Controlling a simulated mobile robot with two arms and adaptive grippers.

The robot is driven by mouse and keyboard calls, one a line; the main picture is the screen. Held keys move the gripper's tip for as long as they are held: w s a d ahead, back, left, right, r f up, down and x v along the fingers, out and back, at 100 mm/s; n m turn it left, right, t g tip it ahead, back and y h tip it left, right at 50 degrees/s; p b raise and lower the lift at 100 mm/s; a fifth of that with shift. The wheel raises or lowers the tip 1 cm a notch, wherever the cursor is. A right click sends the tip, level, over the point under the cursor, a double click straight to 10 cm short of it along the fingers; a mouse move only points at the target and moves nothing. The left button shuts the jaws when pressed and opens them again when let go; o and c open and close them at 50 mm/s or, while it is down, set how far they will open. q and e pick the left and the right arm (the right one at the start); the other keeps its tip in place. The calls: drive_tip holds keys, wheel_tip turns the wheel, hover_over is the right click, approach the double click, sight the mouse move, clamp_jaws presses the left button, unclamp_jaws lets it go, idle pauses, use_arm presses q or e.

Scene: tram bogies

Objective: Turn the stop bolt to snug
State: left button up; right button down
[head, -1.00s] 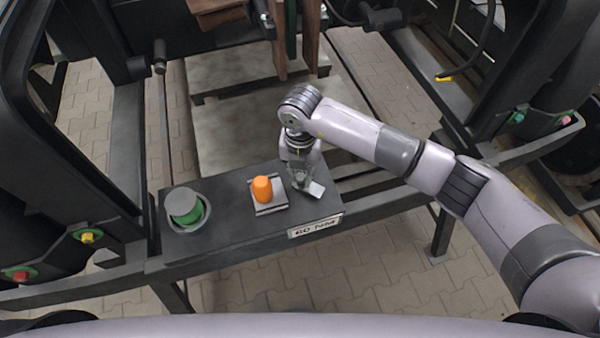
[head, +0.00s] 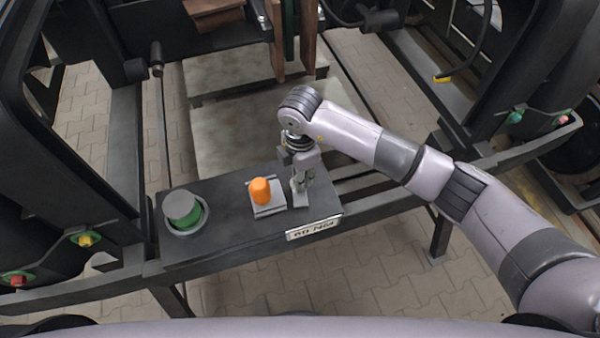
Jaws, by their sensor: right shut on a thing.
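My right gripper (head: 301,187) points down at the right part of a dark bench top. It is shut on what looks like the stop bolt, whose body is mostly hidden by the fingers. A small pale grey piece shows at the fingertips, close to the bench top; I cannot tell if it is part of the bolt or of the gripper. A white plate reading "60 Nm" (head: 313,229) is on the bench's front edge. My left gripper is not in view.
An orange cap (head: 260,191) stands on a grey bracket just left of the gripper. A green and grey round part (head: 184,209) sits in a ring at the bench's left. Dark bogie frames rise at both sides. The bench top (head: 228,222) between these parts is clear.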

drive_tip(key=m, duration=0.3)
drive_tip(key=shift+r+m+p, duration=0.1)
drive_tip(key=shift+m+p, duration=0.25)
drive_tip(key=shift+m, duration=0.05)
drive_tip(key=m+p, duration=0.1)
drive_tip(key=m, duration=0.2)
drive_tip(key=shift+s+m, duration=0.1)
drive_tip(key=shift+m, duration=0.2)
drive_tip(key=shift+s+r+m+p, duration=0.1)
drive_tip(key=shift+m+p, duration=0.85)
drive_tip(key=shift+m, duration=0.15)
drive_tip(key=shift+m+p, duration=1.05)
drive_tip(key=shift+m, duration=0.05)
drive_tip(key=c, duration=1.5)
unclamp_jaws()
drive_tip(key=shift+f, duration=0.2)
drive_tip(key=shift+o, duration=0.2)
drive_tip(key=shift+r, duration=0.15)
